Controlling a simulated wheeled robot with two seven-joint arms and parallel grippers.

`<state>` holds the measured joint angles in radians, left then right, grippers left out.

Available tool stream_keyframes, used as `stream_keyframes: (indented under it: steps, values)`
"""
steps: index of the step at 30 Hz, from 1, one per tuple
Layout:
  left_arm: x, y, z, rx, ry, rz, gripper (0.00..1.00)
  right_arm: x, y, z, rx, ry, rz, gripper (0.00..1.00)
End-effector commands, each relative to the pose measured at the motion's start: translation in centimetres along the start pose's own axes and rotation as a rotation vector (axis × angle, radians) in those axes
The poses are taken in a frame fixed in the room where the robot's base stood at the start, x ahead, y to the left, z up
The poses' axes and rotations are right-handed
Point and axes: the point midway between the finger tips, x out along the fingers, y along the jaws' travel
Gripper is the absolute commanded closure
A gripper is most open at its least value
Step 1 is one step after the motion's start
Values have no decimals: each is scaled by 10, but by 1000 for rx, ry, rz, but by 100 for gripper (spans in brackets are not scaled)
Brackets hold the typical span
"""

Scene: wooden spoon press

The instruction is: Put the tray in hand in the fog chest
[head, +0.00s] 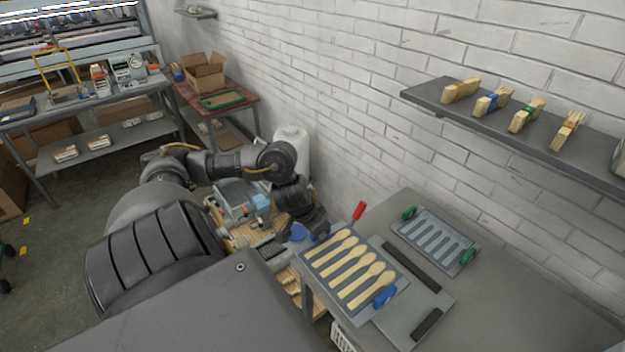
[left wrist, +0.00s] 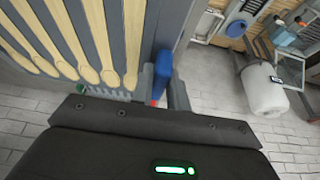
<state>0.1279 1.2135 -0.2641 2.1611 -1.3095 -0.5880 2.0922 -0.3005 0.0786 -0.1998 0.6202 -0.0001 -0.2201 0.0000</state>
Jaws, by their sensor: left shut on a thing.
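The tray in hand (head: 338,281) is a flat dark grey plate with several pale wooden spoons lying side by side and blue end handles. It is over the left end of the grey bench; I cannot tell whether it touches it. My left gripper (head: 299,232) is shut on its far-left blue handle. In the left wrist view the tray's blue handle (left wrist: 162,72) sits between the fingers, with the spoons at upper left. The other blue handle (head: 385,296) is free. I cannot identify the fog chest with certainty. My right gripper is not in view.
A tray with green handles (head: 433,241) and empty slots lies on the bench (head: 530,290). A red handle (head: 358,211) sticks up beside the held tray. A wall shelf (head: 540,138) carries spoon bundles. A red table (head: 225,108) with a cardboard box stands at the back.

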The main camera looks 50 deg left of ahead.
Motion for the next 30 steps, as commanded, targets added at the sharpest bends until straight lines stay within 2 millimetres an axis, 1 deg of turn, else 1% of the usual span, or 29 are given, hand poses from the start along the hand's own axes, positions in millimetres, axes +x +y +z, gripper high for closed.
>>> stream_keyframes:
  steps: [1, 6, 8, 11, 17, 20, 21, 23, 24, 27, 30]
  values:
    - [4, 14, -6, 9, 11, 11, 100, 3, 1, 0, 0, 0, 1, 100]
    - [16, 63, -20, 61, 13, 26, 100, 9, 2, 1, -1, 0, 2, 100]
    - [19, 77, -23, 78, 13, 31, 100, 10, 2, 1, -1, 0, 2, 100]
    - [22, 104, -30, 109, 13, 45, 100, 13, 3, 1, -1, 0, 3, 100]
    - [23, 163, -46, 198, 13, 81, 100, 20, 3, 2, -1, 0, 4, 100]
    - [20, 204, -56, 268, 13, 110, 100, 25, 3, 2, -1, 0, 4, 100]
    - [17, 224, -60, 308, 14, 127, 100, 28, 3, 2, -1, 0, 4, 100]
    - [12, 257, -65, 377, 12, 155, 100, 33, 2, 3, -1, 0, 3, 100]
    - [6, 277, -68, 424, 11, 174, 100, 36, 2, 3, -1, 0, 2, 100]
    - [-7, 321, -71, 541, 8, 223, 100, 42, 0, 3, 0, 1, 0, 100]
    - [-20, 354, -71, 650, 5, 269, 100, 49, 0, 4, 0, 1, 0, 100]
